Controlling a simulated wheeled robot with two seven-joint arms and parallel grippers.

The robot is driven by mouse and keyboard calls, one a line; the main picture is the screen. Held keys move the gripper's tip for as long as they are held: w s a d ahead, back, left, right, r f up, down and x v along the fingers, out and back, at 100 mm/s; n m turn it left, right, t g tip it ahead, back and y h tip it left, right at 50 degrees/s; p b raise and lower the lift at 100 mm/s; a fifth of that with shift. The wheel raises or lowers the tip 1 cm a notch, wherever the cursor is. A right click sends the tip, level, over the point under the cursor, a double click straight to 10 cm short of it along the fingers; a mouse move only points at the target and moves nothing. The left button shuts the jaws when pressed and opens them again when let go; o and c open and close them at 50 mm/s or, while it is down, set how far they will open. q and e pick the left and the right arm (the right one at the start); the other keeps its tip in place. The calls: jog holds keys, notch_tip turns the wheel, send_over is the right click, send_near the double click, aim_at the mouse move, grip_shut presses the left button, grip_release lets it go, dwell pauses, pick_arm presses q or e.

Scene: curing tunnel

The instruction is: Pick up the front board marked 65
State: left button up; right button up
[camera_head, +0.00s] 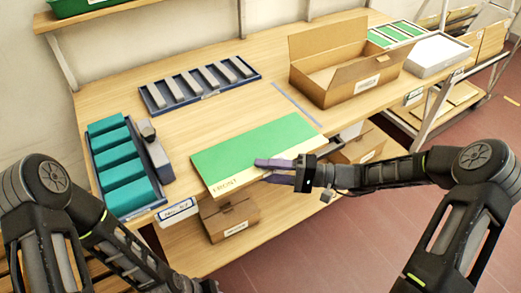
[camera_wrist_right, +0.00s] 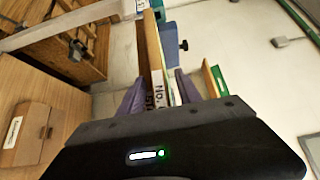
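The front board (camera_head: 250,145) is a flat green panel with a cream strip lettered FRONT along its near edge. It lies on the wooden bench at the front, its near edge at the bench edge. No 65 is readable on it in the head view. My right gripper (camera_head: 265,170) is at the board's near edge, its purple fingers apart, one above the edge and one below. In the right wrist view the open fingers (camera_wrist_right: 160,92) stand either side of a thin edge and a partly hidden "No." label (camera_wrist_right: 157,88). My left arm enters at lower left; its fingers are out of frame.
A tray of teal blocks (camera_head: 142,208) stands left of the board, near a bench-edge label (camera_head: 177,210). A tray of grey bars (camera_head: 158,108) lies behind. An open cardboard box (camera_head: 352,88) and a white tray (camera_head: 437,68) stand right. Another box (camera_head: 230,222) sits below.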

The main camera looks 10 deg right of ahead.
grip_shut()
dwell(1.2)
